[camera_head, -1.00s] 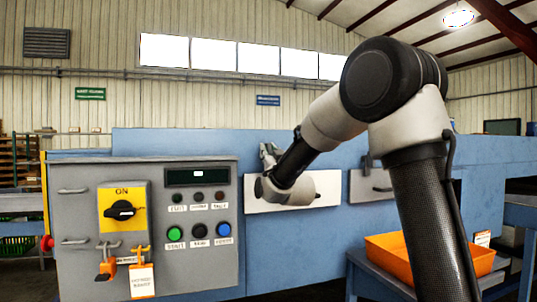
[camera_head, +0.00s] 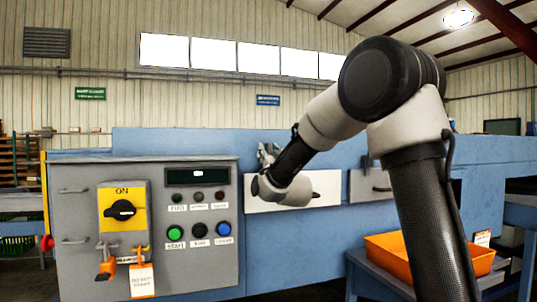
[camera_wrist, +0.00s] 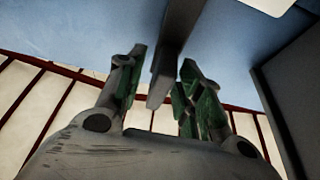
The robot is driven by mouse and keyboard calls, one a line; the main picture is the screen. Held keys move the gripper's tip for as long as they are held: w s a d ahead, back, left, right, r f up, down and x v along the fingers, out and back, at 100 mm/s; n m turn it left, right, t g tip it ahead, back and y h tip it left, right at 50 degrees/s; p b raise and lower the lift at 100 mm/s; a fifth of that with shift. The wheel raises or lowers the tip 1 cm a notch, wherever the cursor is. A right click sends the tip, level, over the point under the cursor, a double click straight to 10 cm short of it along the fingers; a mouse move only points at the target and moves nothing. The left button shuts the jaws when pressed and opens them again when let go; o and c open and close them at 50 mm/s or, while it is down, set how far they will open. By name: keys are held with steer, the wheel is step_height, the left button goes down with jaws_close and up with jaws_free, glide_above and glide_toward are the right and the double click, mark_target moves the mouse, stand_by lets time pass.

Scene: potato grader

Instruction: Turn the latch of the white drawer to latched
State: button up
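The white drawer (camera_head: 328,182) is a flat white front in the blue machine, partly covered by my arm. My gripper (camera_head: 268,152) is at the drawer's upper edge, small and partly hidden behind my wrist. In the wrist view, my gripper's two green-padded fingers (camera_wrist: 162,75) stand apart. A grey latch lever (camera_wrist: 172,50) comes down between them, with its end between the fingers. Narrow gaps seem to show on both sides; I cannot tell whether either finger touches it. In the head view the white drawer's latch is hidden by my gripper.
A grey drawer (camera_head: 357,187) with its own latch (camera_head: 367,160) is to the right. A grey control box (camera_head: 80,210) with a switch and buttons stands at the left. An orange tray (camera_head: 390,255) sits on a blue table at lower right.

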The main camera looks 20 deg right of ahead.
steer(key=shift+s, duration=0.1)
steer(key=v, duration=1.2)
